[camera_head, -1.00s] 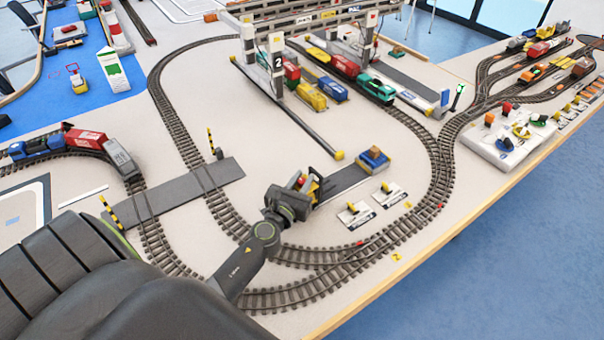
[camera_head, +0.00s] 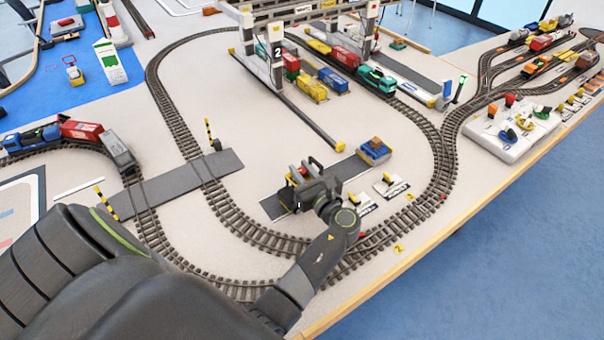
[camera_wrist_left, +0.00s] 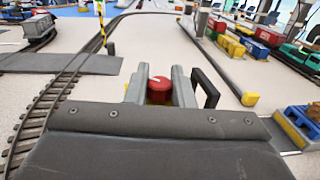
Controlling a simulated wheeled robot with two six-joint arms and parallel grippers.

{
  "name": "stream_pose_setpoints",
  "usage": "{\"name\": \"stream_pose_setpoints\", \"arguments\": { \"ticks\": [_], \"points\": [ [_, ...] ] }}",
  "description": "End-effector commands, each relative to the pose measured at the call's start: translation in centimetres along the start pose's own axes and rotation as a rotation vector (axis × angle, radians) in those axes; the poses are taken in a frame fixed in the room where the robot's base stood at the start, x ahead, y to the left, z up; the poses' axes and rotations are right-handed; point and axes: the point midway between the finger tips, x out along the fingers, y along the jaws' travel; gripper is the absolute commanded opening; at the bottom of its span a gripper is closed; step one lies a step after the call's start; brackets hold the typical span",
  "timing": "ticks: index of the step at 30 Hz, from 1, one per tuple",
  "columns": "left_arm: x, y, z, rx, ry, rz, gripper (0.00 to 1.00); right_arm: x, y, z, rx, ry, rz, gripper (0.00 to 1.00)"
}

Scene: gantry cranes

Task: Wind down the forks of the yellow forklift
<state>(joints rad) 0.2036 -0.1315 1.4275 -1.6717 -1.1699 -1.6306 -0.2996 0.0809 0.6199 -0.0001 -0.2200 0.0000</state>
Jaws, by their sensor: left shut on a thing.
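My left gripper (camera_head: 302,174) is over the dark strip inside the track loop. In the left wrist view its two fingers (camera_wrist_left: 160,88) are closed on the sides of a round red knob (camera_wrist_left: 158,82) with a pale mark on top. A bit of yellow of the forklift (camera_wrist_left: 158,98) shows just under the knob. A black upright frame (camera_wrist_left: 206,86), apparently the forklift's mast, stands just right of the fingers. My gripper hides most of the forklift in the head view, and I cannot see the height of the forks. My right gripper is not in view.
Two small lever plates (camera_head: 391,185) stand close to my left wrist. Track curves around. A gantry crane (camera_head: 275,62) with wagons stands behind.

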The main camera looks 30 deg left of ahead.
Motion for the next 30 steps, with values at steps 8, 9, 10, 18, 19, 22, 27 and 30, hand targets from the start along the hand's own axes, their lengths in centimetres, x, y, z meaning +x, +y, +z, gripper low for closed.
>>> {"name": "stream_pose_setpoints", "arguments": {
  "ticks": [8, 9, 10, 18, 19, 22, 27, 30],
  "points": [
    [0.0, -0.2, -0.1, -0.001, 0.000, 0.222, 0.00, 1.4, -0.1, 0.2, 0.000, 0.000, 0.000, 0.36],
    [0.0, -0.1, -0.2, 0.000, 0.000, 0.249, 0.00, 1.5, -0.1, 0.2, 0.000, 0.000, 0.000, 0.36],
    [0.0, -0.1, -0.1, -0.001, -0.001, 0.267, 0.00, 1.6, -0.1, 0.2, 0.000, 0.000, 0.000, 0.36],
    [0.0, 0.0, -0.1, 0.001, 0.001, 0.381, 0.00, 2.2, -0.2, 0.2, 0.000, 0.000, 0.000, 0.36],
    [0.0, 0.0, -0.1, 0.001, 0.002, 0.390, 0.00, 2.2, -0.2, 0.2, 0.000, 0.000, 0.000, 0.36],
    [0.0, 0.0, -0.1, 0.001, 0.002, 0.407, 0.00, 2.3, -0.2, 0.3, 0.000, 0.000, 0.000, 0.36],
    [-0.1, 0.1, -0.1, 0.001, 0.002, 0.421, 0.00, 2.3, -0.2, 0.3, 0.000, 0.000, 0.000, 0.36],
    [-0.1, 0.1, -0.1, 0.001, 0.002, 0.421, 0.00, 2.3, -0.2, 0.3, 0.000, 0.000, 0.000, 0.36]
  ]
}}
